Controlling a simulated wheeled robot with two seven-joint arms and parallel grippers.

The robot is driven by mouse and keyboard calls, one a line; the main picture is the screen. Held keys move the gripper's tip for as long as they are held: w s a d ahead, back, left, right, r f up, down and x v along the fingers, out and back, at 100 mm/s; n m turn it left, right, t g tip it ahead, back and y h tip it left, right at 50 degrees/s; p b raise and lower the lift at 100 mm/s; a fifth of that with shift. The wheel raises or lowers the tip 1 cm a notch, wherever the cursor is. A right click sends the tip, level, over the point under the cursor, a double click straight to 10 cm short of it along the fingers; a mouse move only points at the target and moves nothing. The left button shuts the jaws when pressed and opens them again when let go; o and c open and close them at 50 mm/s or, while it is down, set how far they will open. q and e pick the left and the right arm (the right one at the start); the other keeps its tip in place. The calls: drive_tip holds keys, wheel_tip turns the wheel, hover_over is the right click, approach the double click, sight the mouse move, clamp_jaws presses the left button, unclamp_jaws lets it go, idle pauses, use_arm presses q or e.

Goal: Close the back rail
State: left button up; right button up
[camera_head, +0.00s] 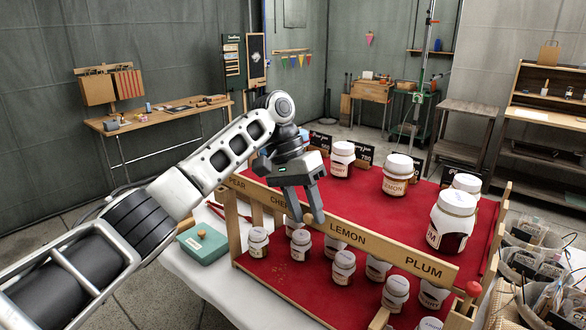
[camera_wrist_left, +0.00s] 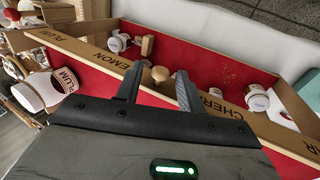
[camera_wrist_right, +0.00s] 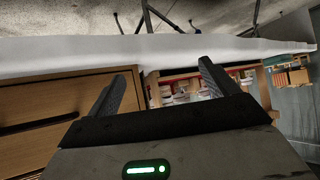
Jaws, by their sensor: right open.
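The back rail (camera_head: 400,255) is a long wooden board lettered PEAR, CHERRY, LEMON and PLUM, crossing the red-lined jar stand. It also shows in the left wrist view (camera_wrist_left: 100,60). A round wooden knob (camera_wrist_left: 159,73) sits near its middle, beside the word LEMON. My left gripper (camera_head: 308,216) is at the rail, its fingers pointing down. In the left wrist view its two fingers are apart, with the knob between their tips and gaps visible on both sides. My right gripper (camera_wrist_right: 165,75) is open and empty near wooden furniture; it is out of the head view.
White-lidded jars stand on the red surface (camera_head: 300,278) before the rail, and larger jars (camera_head: 397,174) behind it. A teal box (camera_head: 202,243) sits on the white cloth at left. Several bagged goods (camera_head: 540,265) are at right.

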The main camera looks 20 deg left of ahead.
use_arm(q)
drive_tip(key=v, duration=1.4)
drive_tip(key=shift+s+d+f, duration=0.1)
